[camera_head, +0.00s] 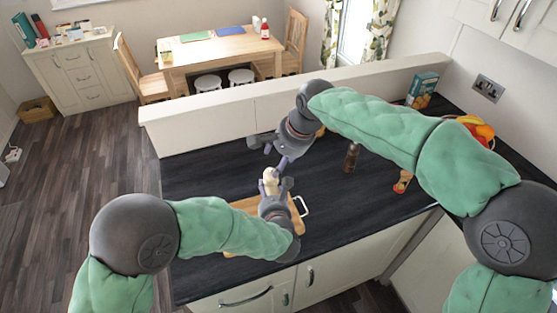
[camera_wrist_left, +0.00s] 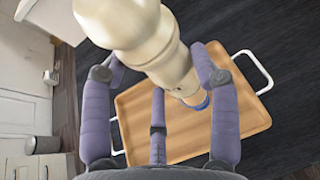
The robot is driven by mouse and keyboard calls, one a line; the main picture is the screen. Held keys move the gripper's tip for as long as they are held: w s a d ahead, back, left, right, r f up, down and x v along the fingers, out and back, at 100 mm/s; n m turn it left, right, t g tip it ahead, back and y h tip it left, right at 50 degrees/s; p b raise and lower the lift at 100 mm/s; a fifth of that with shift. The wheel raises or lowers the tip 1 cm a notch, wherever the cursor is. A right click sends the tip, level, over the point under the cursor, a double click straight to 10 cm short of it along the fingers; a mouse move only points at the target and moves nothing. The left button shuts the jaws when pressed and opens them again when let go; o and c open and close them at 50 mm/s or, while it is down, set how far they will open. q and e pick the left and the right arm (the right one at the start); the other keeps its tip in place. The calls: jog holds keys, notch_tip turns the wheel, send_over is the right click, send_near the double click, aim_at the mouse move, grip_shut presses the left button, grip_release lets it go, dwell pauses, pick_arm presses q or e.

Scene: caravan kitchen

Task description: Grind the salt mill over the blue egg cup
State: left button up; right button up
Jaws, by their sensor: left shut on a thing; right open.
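The cream salt mill (camera_head: 270,176) is held in my left gripper (camera_head: 272,189), which is shut on it above the tray. In the left wrist view the mill (camera_wrist_left: 150,45) lies between the purple fingers (camera_wrist_left: 160,95) and looks tilted. A small blue piece, apparently the blue egg cup (camera_wrist_left: 201,104), shows past the mill's far end; most of it is hidden. The egg cup cannot be made out in the head view. My right gripper (camera_head: 269,153) is open and empty, close above the mill's top; I cannot tell whether it touches.
A wooden tray (camera_head: 297,218) with white handles lies on the dark worktop (camera_head: 200,185). A dark brown mill (camera_head: 352,157), a small jar (camera_head: 403,181), a box (camera_head: 422,90) and fruit (camera_head: 480,129) stand at the right. A low ledge (camera_head: 205,113) runs behind. The worktop's left is clear.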

aim_at(268, 183)
notch_tip(268, 183, up, 7)
dwell(0.8)
dwell(1.0)
pick_arm(q)
jog(key=shift+r+p, duration=1.6)
jog(key=shift+r, duration=0.95)
pick_arm(e)
notch_tip(268, 183, up, 3)
jog(key=shift+r, duration=0.1)
pick_arm(q)
jog(key=shift+f, duration=0.15)
